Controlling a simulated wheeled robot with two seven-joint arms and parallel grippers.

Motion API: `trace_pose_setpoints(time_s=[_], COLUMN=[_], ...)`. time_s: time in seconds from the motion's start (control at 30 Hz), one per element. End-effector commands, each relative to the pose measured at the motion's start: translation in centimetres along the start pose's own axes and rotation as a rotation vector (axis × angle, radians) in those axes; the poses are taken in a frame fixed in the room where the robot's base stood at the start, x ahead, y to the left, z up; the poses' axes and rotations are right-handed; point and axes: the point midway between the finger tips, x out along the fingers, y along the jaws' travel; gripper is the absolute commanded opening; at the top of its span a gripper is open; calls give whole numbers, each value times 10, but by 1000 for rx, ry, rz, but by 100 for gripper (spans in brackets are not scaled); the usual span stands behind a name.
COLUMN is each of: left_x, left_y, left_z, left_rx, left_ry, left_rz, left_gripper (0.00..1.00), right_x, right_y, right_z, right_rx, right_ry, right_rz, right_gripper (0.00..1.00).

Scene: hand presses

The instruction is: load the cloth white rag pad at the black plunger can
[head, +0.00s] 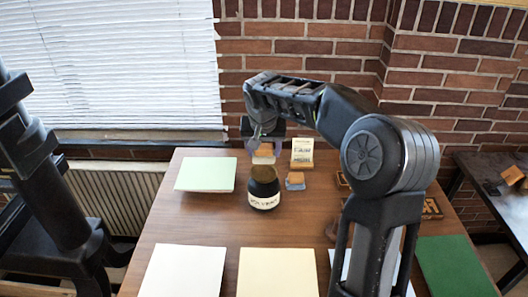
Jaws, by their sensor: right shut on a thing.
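The black plunger can (263,190) stands upright on the wooden table. It has a cream label reading "SOLVENT" and a brownish round top. My right gripper (265,148) is behind the can, shut on a small white and tan pad (264,155), which looks like the white rag pad. The pad is apart from the can's top in the picture; its exact height is hard to tell. My left arm shows at the left edge, but its gripper is out of view.
A blue and tan pad (295,181) lies right of the can. A lettered cream sign (302,152) stands behind it. A pale green sheet (206,173) lies left; white (184,271), cream (278,272) and dark green (455,265) sheets lie in front. My right arm hides part of the right side.

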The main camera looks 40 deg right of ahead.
Motion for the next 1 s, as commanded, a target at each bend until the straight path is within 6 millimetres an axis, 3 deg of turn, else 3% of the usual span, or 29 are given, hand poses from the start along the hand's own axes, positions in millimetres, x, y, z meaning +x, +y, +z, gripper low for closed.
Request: trace_pose_setpoints(time_s=[0.3, 1.0], left_x=[-15, -15], left_y=[6, 6], left_z=[0, 0], left_rx=[0, 0], left_ry=[0, 0], left_rz=[0, 0], left_gripper=[36, 36], right_x=[-23, -22], right_y=[0, 0], right_z=[-10, -10], right_rx=[0, 0], right_ry=[2, 2], right_rz=[0, 0], right_gripper=[26, 26])
